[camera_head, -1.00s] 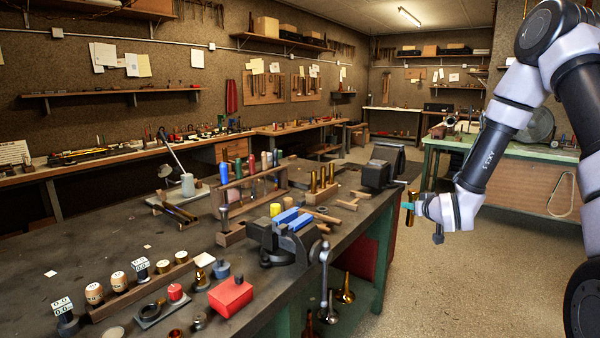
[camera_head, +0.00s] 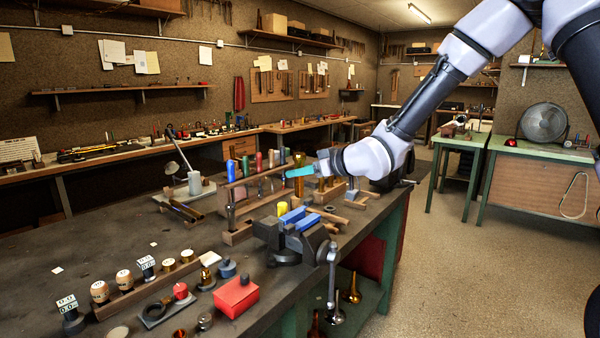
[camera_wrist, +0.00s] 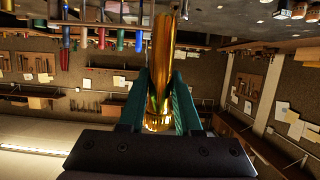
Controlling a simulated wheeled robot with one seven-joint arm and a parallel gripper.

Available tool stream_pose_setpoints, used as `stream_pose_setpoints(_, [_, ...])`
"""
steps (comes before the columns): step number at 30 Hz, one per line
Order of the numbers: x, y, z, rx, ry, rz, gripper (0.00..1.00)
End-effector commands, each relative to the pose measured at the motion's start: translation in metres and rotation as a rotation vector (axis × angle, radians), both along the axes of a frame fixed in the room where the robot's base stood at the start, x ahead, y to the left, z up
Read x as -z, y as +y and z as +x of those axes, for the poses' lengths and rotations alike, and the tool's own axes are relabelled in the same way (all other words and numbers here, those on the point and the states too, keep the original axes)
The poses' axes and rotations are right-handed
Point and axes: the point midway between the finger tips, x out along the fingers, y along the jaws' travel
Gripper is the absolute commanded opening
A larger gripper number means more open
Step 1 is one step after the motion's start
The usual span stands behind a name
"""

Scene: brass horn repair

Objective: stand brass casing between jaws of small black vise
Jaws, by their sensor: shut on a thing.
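My gripper (camera_head: 298,172), with teal fingers, is above the workbench beside the rack of coloured handles. In the wrist view its fingers are shut on a shiny brass casing (camera_wrist: 161,75), seen along its length. Another black vise (camera_head: 400,175) at the far bench corner is partly hidden by my arm. I cannot tell which is the small one.
The wooden rack (camera_head: 240,235) with coloured tools stands close to my gripper. A red block (camera_head: 236,296), gauges and small brass parts lie at the front left. A lamp (camera_head: 185,160) stands behind. The bench's left part is mostly clear.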

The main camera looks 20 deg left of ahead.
Motion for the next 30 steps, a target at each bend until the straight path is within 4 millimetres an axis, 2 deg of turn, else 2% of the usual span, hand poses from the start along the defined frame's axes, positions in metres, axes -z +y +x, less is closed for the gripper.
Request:
stream_pose_setpoints(14, [0.003,-0.001,0.000,0.002,-0.001,0.000,0.00])
stream_pose_setpoints(30, [0.044,-0.002,0.000,0.002,-0.001,0.000,0.00])
